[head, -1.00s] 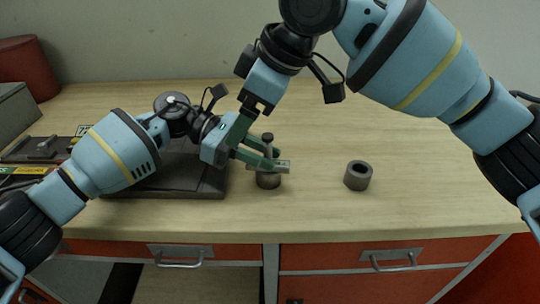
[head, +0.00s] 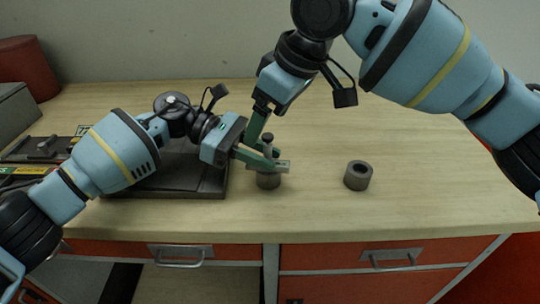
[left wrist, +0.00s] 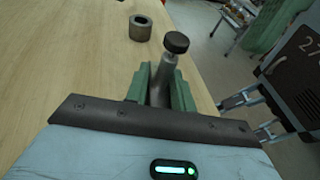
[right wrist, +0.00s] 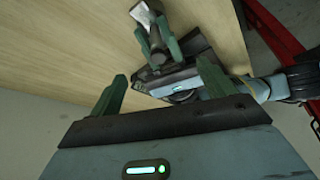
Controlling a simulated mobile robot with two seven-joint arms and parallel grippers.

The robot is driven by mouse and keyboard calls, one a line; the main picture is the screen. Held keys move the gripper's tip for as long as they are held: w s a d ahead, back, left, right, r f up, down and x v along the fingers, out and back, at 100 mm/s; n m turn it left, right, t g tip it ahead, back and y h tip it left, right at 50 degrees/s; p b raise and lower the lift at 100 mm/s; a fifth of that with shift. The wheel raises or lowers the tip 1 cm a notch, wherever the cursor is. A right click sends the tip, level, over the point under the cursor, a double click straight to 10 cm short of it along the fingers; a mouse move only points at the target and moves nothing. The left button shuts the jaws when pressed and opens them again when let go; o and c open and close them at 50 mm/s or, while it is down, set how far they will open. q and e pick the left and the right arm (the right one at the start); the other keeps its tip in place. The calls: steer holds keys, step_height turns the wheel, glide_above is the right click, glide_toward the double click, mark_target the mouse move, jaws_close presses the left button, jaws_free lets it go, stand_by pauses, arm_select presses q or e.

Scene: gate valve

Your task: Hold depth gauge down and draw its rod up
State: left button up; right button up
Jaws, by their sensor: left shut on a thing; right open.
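The depth gauge (head: 268,181) stands upright on the bench, with a round body, a thin rod and a dark knob (head: 268,138) on top. My left gripper (head: 277,166) is shut on the gauge just above its wide base. In the left wrist view the gauge's stem (left wrist: 163,78) sits between the green fingers, with the knob above them. My right gripper (right wrist: 163,80) is open and empty. In the head view its fingers point down just left of the knob and partly overlap my left gripper. In the right wrist view the gauge (right wrist: 151,35) lies beyond the fingertips.
A dark grey ring (head: 358,178) stands on the bench to the right, with clear wood around it. A dark flat plate (head: 170,189) lies left of the gauge, under my left arm. A grey box (head: 15,115) and a red cylinder (head: 28,67) are at the far left.

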mark_target(271, 136)
steer(key=shift+f, duration=2.35)
steer(key=c, duration=1.7)
